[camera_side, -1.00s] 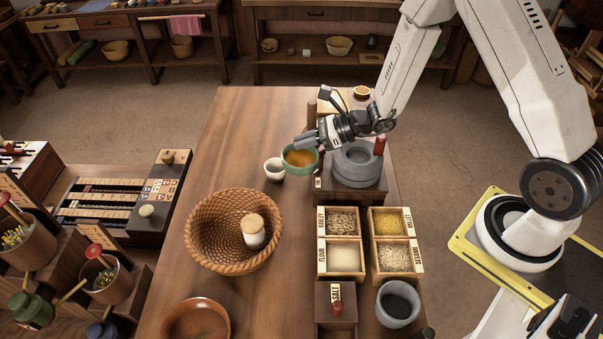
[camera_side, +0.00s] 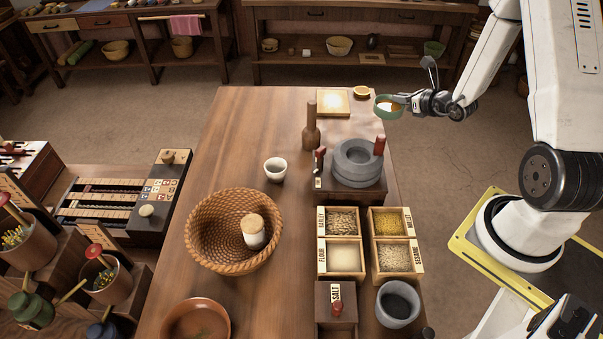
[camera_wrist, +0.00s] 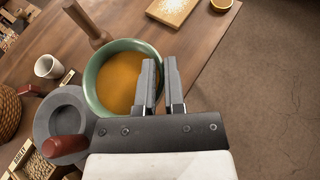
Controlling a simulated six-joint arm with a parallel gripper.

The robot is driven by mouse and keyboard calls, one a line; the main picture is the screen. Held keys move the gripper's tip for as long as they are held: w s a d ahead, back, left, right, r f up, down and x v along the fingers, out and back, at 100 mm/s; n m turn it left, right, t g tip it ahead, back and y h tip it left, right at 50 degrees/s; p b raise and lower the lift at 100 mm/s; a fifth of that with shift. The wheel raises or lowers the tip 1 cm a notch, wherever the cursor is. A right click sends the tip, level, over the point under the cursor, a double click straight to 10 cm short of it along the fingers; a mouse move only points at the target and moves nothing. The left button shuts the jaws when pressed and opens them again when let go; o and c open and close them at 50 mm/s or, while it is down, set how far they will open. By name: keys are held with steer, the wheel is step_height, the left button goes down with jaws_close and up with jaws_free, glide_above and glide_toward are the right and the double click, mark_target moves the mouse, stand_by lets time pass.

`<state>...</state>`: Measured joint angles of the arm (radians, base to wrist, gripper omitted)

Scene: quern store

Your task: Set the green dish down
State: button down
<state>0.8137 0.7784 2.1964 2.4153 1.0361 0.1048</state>
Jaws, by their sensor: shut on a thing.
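The green dish (camera_side: 388,107) is in my gripper (camera_side: 402,100), held by its rim at the back right of the table in the side view. In the wrist view the green dish (camera_wrist: 92,73) holds an orange-brown content, and my gripper's two fingers (camera_wrist: 158,85) are shut on its right rim. The dish looks raised above the table, by the right edge. The gap beneath it is hard to judge. Part of the rim is hidden behind the fingers.
The grey quern (camera_side: 357,163) with a red handle stands in front of the dish. A wooden pestle-like post (camera_side: 311,130), a pale square board (camera_side: 333,102) and a small orange bowl (camera_side: 361,92) are nearby. A white cup (camera_side: 274,169) and woven basket (camera_side: 205,245) stand left.

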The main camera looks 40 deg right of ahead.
steer(key=shift+m+h, duration=0.3)
steer(key=shift+h, duration=0.1)
steer(key=shift+s+d+f, duration=0.15)
steer(key=shift+d+f, duration=0.05)
steer(key=shift+f, duration=0.65)
steer(key=shift+s+d+f, duration=0.1)
steer(key=shift+d+f, duration=0.1)
steer(key=shift+f, duration=0.6)
steer(key=shift+s+d+f, duration=0.15)
steer(key=shift+d+f, duration=0.05)
steer(key=shift+f, duration=0.65)
steer(key=shift+w+d, duration=0.1)
steer(key=w+d+f, duration=0.2)
steer(key=w+f, duration=0.1)
steer(key=w+d+f, duration=0.2)
steer(key=w+f, duration=0.1)
steer(key=w, duration=0.1)
steer(key=w+d+f, duration=0.2)
steer(key=w+f, duration=0.1)
steer(key=w, duration=0.1)
steer(key=shift+w+d, duration=0.15)
steer(key=shift+w, duration=0.05)
steer(key=shift+w+d+f, duration=0.1)
steer(key=shift+w+f, duration=0.05)
steer(key=shift+f, duration=0.1)
steer(key=shift+f, duration=0.1)
